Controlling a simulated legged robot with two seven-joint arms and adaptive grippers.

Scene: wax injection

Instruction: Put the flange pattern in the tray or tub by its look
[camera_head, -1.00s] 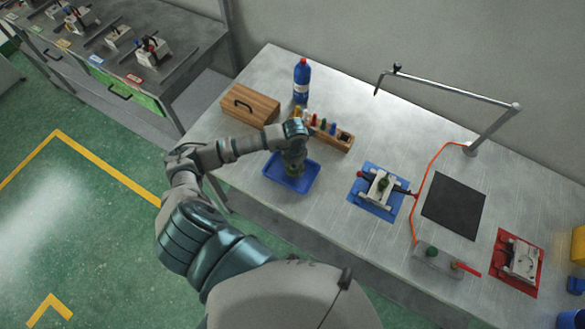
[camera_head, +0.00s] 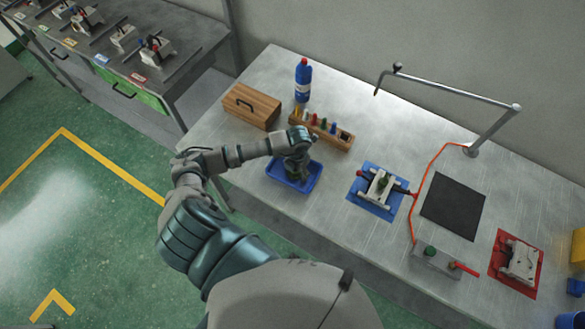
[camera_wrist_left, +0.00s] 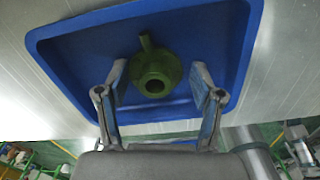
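The green flange pattern (camera_wrist_left: 154,70), a round flanged piece with a central hole and a short stub, lies in the blue tray (camera_wrist_left: 70,48) in the left wrist view. In the head view the blue tray (camera_head: 272,171) is on the bench, partly covered by my left gripper (camera_head: 297,172). My left gripper's fingers are spread on either side of the pattern, with visible gaps between fingers and pattern. In the head view the pattern is mostly hidden by the gripper. My right gripper is not in view.
A wooden box (camera_head: 250,105), a blue bottle (camera_head: 302,82) and a rack of coloured items (camera_head: 320,130) stand behind the tray. To its right are a fixture on a blue mat (camera_head: 365,203) and a black mat (camera_head: 453,206). A yellow tub (camera_head: 579,245) sits far right.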

